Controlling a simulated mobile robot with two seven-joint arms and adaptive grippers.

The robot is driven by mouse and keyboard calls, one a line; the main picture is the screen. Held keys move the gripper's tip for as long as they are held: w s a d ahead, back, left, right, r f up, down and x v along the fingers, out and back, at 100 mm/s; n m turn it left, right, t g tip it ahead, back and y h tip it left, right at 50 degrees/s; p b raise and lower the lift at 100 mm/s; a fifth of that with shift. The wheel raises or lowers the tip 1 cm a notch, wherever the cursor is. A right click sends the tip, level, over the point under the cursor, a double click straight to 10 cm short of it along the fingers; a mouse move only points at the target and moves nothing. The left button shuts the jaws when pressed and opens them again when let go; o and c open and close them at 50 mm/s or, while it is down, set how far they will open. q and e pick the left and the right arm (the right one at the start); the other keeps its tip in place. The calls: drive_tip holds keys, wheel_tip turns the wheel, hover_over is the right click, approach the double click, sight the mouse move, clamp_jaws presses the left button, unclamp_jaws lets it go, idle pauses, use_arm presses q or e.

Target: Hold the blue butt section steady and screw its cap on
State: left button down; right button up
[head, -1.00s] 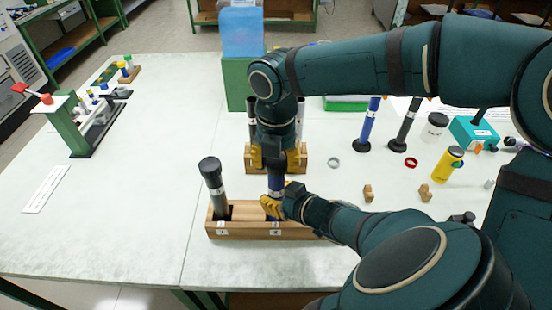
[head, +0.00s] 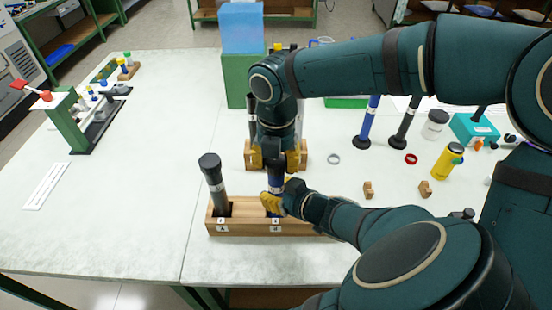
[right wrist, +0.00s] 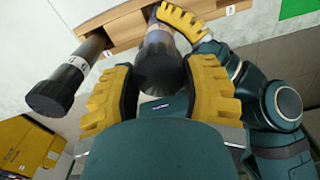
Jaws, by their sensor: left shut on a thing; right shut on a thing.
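One left finger shows in the right wrist view (right wrist: 182,22).
A grey section with a black cap (head: 213,178) stands in the block's left hole, close to both grippers. A second wooden block (head: 298,168) with rods is behind.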

drive_tip(key=m, duration=0.6)
drive_tip(key=shift+a, duration=0.1)
drive_tip(key=m, duration=0.6)
drive_tip(key=shift+w+m, duration=0.15)
drive_tip(key=shift+m, duration=0.25)
drive_tip(key=o, duration=0.7)
drive_tip(key=shift+r, duration=2.25)
drive_tip(key=shift+o, duration=0.2)
drive_tip(key=shift+c, duration=0.2)
